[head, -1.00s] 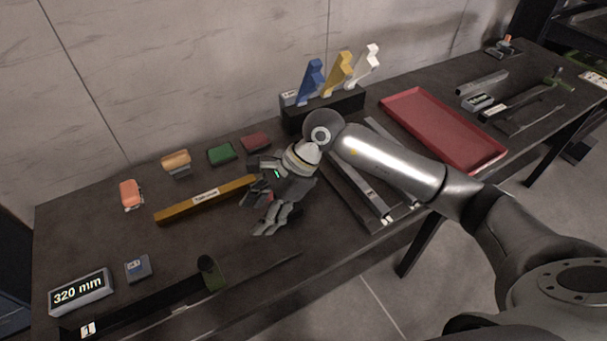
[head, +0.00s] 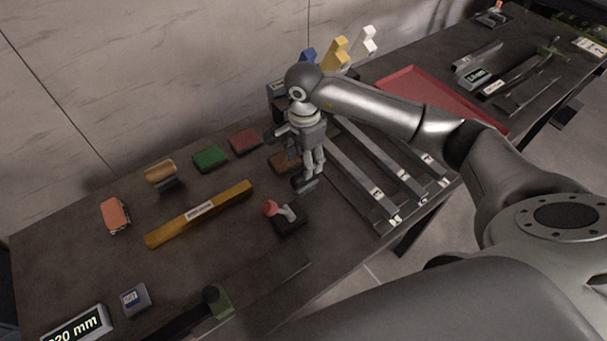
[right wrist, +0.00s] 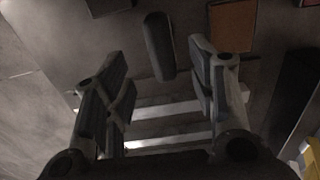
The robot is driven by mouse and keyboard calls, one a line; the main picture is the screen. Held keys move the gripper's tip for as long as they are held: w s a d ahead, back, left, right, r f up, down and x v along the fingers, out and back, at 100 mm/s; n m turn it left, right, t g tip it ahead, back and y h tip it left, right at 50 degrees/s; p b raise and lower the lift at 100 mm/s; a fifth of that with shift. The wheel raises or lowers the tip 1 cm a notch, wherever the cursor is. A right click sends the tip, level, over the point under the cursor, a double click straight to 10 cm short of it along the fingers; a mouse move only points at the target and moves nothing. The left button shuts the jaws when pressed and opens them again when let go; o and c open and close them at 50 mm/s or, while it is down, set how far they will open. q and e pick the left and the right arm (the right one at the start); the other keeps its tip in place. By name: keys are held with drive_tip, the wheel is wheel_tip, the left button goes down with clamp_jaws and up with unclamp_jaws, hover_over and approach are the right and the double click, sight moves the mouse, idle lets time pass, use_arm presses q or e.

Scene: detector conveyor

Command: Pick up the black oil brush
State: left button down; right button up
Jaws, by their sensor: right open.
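A dark, rounded, elongated block, which looks like the black oil brush (right wrist: 159,46), lies on the table in the right wrist view. It is ahead of the gap between my right fingers. In the head view it seems to be the dark piece (head: 306,186) just below my right fingertips, partly covered by them. My right gripper (head: 312,172) points down over the table. It also shows in the right wrist view (right wrist: 160,90), with its fingers apart and nothing held between them. My left gripper is not in view.
A brown block (right wrist: 232,27) lies beside the dark block. A red-knobbed tool (head: 285,214) stands nearby. Grey bars (head: 365,180) lie to the right, before a red tray (head: 440,95). A yellow level bar (head: 200,214) and coloured blocks lie left.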

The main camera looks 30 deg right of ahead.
drive_tip(key=shift+s+f, duration=0.1)
drive_tip(key=shift+f, duration=0.65)
drive_tip(key=shift+f+p, duration=0.25)
drive_tip(key=shift+p, duration=0.15)
wheel_tip(320, 180, down, 4)
drive_tip(key=shift+d+f+p, duration=0.1)
drive_tip(key=shift+d+p, duration=0.05)
drive_tip(key=shift+p, duration=0.9)
drive_tip(key=shift+f, duration=0.25)
drive_tip(key=shift+w+f, duration=0.1)
drive_tip(key=shift+w, duration=0.1)
use_arm(q)
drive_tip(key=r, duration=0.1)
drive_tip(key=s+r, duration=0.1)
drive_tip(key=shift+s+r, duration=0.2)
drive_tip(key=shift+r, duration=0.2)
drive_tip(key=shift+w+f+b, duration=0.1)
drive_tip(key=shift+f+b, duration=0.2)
drive_tip(key=shift+b, duration=0.15)
use_arm(e)
drive_tip(key=shift+f, duration=0.2)
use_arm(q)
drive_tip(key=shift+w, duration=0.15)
use_arm(e)
clamp_jaws()
